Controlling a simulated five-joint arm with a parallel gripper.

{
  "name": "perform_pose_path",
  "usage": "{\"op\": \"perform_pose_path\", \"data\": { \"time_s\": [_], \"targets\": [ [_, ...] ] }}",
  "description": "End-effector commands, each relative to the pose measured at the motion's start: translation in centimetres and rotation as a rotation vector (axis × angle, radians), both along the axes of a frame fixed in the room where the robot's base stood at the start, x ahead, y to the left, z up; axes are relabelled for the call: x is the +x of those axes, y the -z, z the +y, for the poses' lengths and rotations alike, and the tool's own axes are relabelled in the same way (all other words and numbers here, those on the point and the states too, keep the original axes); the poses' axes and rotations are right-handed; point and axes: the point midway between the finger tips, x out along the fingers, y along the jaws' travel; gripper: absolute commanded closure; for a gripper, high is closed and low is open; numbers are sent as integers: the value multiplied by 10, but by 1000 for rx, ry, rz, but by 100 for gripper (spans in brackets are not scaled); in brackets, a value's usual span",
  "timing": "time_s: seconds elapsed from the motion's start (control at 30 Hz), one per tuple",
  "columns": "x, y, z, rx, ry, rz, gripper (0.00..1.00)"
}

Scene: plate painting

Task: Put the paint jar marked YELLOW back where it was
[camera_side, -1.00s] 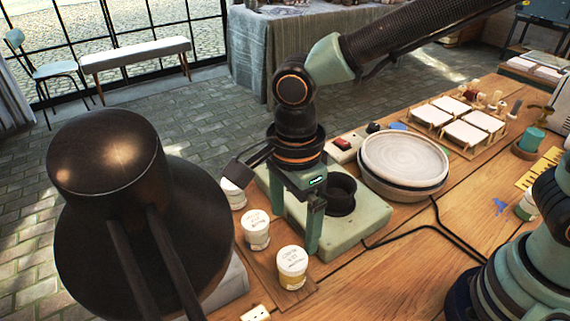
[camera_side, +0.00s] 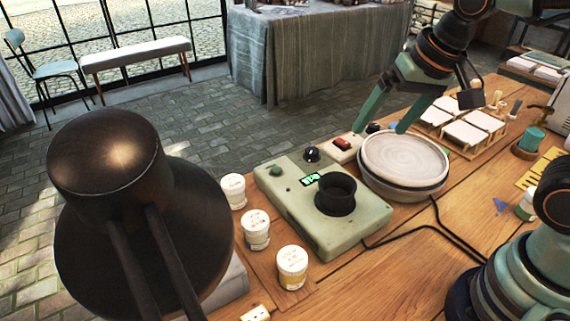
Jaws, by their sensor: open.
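Three white paint jars stand upright in a row on a wooden board left of the green machine: a back jar (camera_side: 233,191), a middle jar (camera_side: 256,230) and a front jar (camera_side: 292,268). Their lettering is too small to read; the front one has yellowish marks, so it may be the YELLOW jar. The machine's black cup (camera_side: 336,194) shows no jar standing up from it; its bottom is hidden.
The green machine (camera_side: 352,236) has a lit display. The round turntable (camera_side: 404,160) stands behind it, near a red switch (camera_side: 342,143). White tiles on a rack (camera_side: 462,133) lie further back. A large dark lamp (camera_side: 120,210) blocks the left foreground. A black cable crosses the table.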

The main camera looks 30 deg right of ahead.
Motion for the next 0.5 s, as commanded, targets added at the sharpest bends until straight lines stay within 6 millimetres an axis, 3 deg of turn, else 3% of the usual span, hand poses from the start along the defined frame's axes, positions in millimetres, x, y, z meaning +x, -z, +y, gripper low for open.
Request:
{"op": "perform_pose_path", "data": {
  "time_s": [0.1,0.2,0.5],
  "targets": [
    [-7,-5,-25,-89,-137,-66,4],
    [-11,-6,-38,-152,-228,-99,4],
    [-15,-7,-48,-209,-309,-121,4]
  ]
}}
